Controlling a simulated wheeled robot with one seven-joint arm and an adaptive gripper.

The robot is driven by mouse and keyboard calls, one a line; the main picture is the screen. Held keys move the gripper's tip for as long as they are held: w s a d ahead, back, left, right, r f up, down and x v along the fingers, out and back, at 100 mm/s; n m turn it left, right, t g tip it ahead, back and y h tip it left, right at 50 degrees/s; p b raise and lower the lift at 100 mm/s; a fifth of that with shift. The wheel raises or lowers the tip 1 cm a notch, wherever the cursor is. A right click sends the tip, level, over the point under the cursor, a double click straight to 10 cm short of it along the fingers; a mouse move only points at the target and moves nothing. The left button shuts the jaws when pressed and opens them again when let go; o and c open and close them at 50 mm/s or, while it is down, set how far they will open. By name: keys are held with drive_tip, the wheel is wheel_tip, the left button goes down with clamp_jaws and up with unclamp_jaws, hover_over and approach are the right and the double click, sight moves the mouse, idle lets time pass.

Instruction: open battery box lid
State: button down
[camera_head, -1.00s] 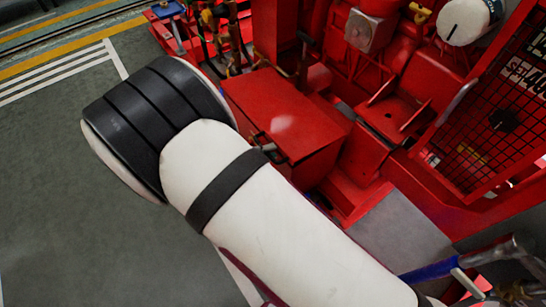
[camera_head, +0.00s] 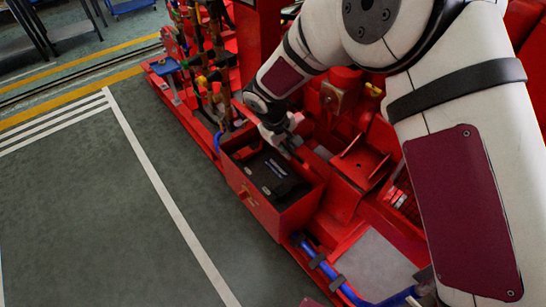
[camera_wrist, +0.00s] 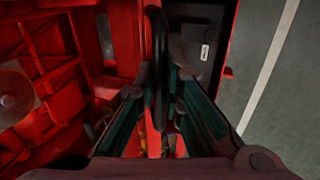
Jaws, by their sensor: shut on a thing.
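The red battery box (camera_head: 262,208) is open at the top in the head view. A black battery (camera_head: 273,175) shows inside it, and also at the upper right of the wrist view (camera_wrist: 190,48). The lid is raised toward the engine side, steeply tilted and mostly hidden by my gripper in the head view. My gripper (camera_head: 283,137) is above the box's far side. In the wrist view my gripper (camera_wrist: 160,88) is shut on the lid's black handle (camera_wrist: 158,50), a curved bar between the two fingers.
Red engine parts (camera_head: 335,92) and pipes (camera_head: 210,75) stand close behind and beside the box. A blue pipe (camera_head: 325,268) runs by its near right corner. The grey floor (camera_head: 100,200) to the left is clear.

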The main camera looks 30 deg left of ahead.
drive_tip(key=w+d+r+g+y, duration=0.1)
drive_tip(key=w+d+r+g, duration=0.2)
drive_tip(key=w, duration=0.7)
drive_tip(key=shift+d+r, duration=0.4)
drive_tip(key=shift+d, duration=0.1)
drive_tip(key=c, duration=1.7)
unclamp_jaws()
drive_tip(key=shift+g+y, duration=0.3)
wheel_tip(320, 180, up, 12)
drive_tip(key=shift+f, duration=0.1)
